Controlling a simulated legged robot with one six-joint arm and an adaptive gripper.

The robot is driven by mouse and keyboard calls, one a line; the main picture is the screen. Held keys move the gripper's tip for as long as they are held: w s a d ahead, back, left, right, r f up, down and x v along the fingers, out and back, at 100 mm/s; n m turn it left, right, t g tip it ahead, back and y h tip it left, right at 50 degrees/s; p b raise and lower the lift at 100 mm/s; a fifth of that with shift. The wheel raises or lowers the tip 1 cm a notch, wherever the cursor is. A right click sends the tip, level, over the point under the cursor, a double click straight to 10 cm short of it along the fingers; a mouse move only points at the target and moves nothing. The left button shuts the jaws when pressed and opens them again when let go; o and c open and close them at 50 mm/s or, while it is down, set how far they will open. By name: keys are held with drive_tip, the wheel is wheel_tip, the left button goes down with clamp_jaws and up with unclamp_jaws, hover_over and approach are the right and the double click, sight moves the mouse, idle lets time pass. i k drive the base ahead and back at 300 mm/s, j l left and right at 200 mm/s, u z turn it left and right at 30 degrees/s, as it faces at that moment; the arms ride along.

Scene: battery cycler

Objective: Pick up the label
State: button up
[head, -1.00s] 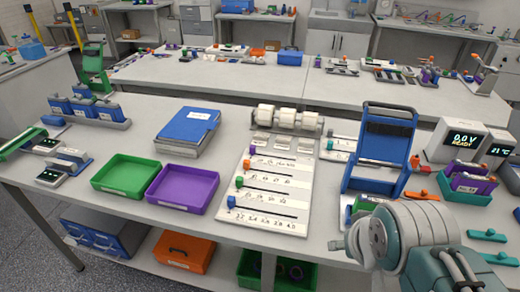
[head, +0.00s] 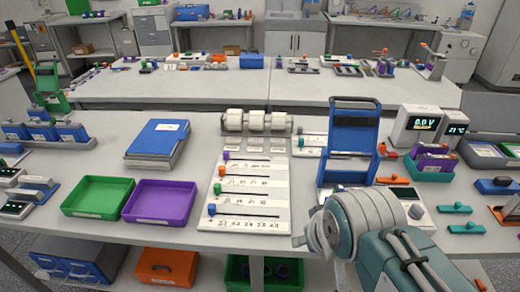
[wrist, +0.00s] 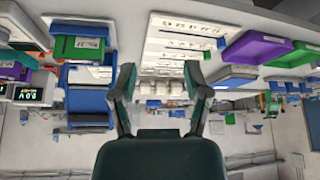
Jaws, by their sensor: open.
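Three white label rolls (head: 257,121) sit on a grey dispenser at the back of the near table. Small pale labels (head: 254,143) lie just in front of them; I cannot tell which one is meant. In the wrist view, which is upside down, the rolls (wrist: 172,89) show between the fingers, at a distance. My gripper (wrist: 161,80) is open, with nothing visible between its two dark green fingers. In the head view my arm comes in at the lower right, and its fingers cannot be made out.
A white slider board (head: 250,194) lies in front of the rolls. A tall blue rack (head: 353,130) stands to its right, close to my arm. Green (head: 97,195) and purple (head: 160,203) trays and a blue binder (head: 160,138) lie to the left. A display (head: 418,124) stands at right.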

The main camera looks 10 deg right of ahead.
sight(275, 148)
drive_tip(key=i+j+z, duration=0.15)
drive_tip(key=j, duration=0.3)
drive_tip(key=i+j+z, duration=0.2)
drive_tip(key=j, duration=0.3)
drive_tip(key=j+z, duration=0.15)
drive_tip(key=j, duration=0.3)
